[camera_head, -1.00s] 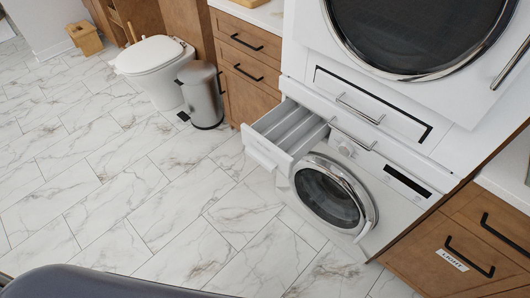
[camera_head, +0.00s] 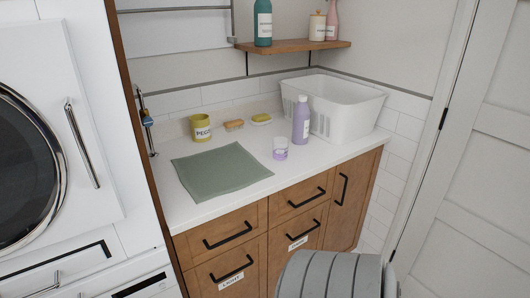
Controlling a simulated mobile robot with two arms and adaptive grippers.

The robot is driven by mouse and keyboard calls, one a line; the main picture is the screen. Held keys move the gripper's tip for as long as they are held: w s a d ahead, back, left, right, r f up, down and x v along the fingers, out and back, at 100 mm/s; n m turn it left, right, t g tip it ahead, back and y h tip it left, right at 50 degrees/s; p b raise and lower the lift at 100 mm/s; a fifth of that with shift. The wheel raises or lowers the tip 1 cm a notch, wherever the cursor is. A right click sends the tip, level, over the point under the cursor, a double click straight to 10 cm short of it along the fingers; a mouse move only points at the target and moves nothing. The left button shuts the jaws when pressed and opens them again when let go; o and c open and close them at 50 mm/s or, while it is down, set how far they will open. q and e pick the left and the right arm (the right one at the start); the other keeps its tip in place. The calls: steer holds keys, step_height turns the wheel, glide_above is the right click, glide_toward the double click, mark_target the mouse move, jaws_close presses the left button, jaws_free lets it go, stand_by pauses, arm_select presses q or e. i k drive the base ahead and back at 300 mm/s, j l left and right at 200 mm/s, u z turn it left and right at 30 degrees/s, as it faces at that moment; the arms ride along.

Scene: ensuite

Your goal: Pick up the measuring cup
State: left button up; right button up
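A small clear cup with a purple lower part (camera_head: 280,149), which looks like the measuring cup, stands upright on the white countertop (camera_head: 335,160). It is just right of a green mat (camera_head: 222,170) and in front of a purple bottle (camera_head: 301,120). Nothing covers it. Neither of my grippers shows in the head view.
A white basket (camera_head: 345,105) fills the counter's back right. A yellow-green pegs pot (camera_head: 201,128), a brush (camera_head: 233,125) and a sponge (camera_head: 261,119) stand along the back. A shelf (camera_head: 295,46) hangs above. A grey ribbed form (camera_head: 330,275) shows at the bottom; I cannot tell what it is.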

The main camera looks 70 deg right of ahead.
mark_target(280, 149)
steer(key=z, duration=2.3)
steer(key=u, duration=0.2)
steer(key=i+l+u, duration=0.15)
steer(key=l+u, duration=0.15)
steer(key=i+l+u, duration=0.1)
steer(key=l+u, duration=0.2)
steer(key=l, duration=0.2)
steer(key=l+u, duration=0.3)
steer(key=l, duration=0.15)
